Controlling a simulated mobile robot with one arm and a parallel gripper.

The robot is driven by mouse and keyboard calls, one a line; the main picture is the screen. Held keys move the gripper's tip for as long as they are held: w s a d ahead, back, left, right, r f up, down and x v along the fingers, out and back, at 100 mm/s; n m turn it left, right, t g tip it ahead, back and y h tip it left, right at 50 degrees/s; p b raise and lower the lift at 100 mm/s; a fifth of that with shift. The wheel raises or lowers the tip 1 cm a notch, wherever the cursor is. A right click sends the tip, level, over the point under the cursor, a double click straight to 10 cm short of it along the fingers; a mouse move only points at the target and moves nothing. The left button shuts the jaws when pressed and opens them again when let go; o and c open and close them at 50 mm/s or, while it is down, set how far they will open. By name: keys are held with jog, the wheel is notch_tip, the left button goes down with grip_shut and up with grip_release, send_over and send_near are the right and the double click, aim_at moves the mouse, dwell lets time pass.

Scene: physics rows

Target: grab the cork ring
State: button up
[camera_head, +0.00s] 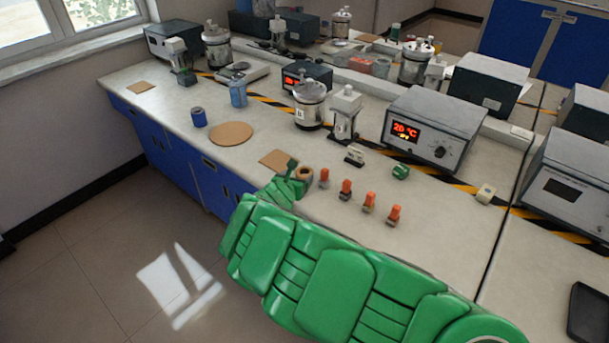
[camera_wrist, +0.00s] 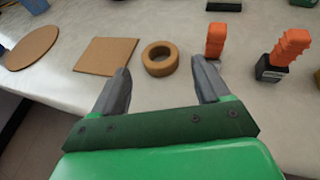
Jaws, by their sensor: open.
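The cork ring (camera_wrist: 160,58) is a small tan ring lying flat on the pale bench top. In the wrist view it sits ahead of my gripper (camera_wrist: 160,88), roughly centred beyond the two grey fingertips. My gripper is open and empty, with the ring apart from both fingers. In the head view the cork ring (camera_head: 304,174) shows just past my green gripper (camera_head: 293,180), near the front edge of the bench, with its lower part partly hidden by the gripper.
A square cork mat (camera_wrist: 106,56) and a round cork mat (camera_wrist: 32,47) lie left of the ring. Several orange-topped items (camera_head: 346,189) stand close on its right; one (camera_wrist: 215,40) is near the right finger. A temperature box (camera_head: 433,125) stands behind.

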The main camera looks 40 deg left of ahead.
aim_at(306, 171)
jog(key=shift+s+f, duration=0.1)
jog(key=shift+f, duration=0.6)
jog(key=shift+x, duration=3.85)
jog(key=shift+a, duration=0.15)
jog(key=shift+c, duration=0.4)
jog(key=c, duration=0.7)
